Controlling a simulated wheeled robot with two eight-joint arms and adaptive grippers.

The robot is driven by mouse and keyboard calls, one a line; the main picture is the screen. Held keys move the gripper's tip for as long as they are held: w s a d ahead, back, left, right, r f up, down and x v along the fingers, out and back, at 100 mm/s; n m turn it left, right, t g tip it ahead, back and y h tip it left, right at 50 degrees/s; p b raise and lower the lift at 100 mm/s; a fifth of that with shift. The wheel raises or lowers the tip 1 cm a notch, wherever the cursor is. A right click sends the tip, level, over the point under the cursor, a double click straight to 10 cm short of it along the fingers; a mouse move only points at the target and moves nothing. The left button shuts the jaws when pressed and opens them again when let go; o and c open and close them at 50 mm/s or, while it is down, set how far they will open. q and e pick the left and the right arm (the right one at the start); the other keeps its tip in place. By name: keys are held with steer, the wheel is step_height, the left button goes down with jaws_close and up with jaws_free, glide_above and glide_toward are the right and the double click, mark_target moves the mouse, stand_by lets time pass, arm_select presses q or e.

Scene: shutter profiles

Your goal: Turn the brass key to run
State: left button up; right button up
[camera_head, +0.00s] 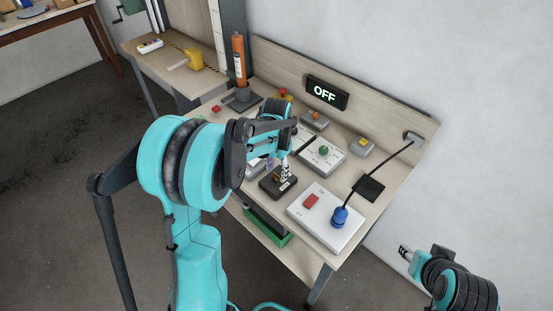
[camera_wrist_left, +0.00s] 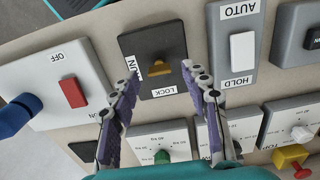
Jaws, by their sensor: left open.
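The brass key (camera_wrist_left: 160,68) sits in a dark box (camera_wrist_left: 150,42) with RUN and LOCK labels in the left wrist view. Which label the key points to I cannot tell clearly. In the head view the dark box (camera_head: 272,187) is near the bench's front edge, partly hidden by my left gripper (camera_head: 286,170). In the left wrist view my left gripper (camera_wrist_left: 161,74) is open, its fingertips on either side of the key with gaps; contact is not visible. My right gripper (camera_head: 404,252) is at the lower right, away from the bench; its opening is unclear.
A display (camera_head: 327,93) on the back panel reads OFF. A white box (camera_head: 325,235) with a red switch and blue plug stands right of the key box. An AUTO/HOLD switch box (camera_wrist_left: 240,20) is close beside it. A green-knob dial box (camera_head: 334,162) stands behind.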

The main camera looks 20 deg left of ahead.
mark_target(277, 175)
arm_select(q)
step_height(277, 175, up, 10)
steer(key=shift+r, duration=0.2)
steer(key=shift+s, duration=0.1)
stand_by(0.4)
steer(key=s+d+f+n+t+b, duration=0.1)
steer(key=s+d+n+t, duration=0.1)
steer(key=s, duration=0.6)
steer(key=s+d+f+n+t+b, duration=0.1)
steer(key=s+d+n+t, duration=0.1)
steer(key=s+d+t, duration=0.3)
steer(key=s, duration=0.3)
steer(key=shift+s+d, duration=0.25)
steer(key=shift+s, duration=0.1)
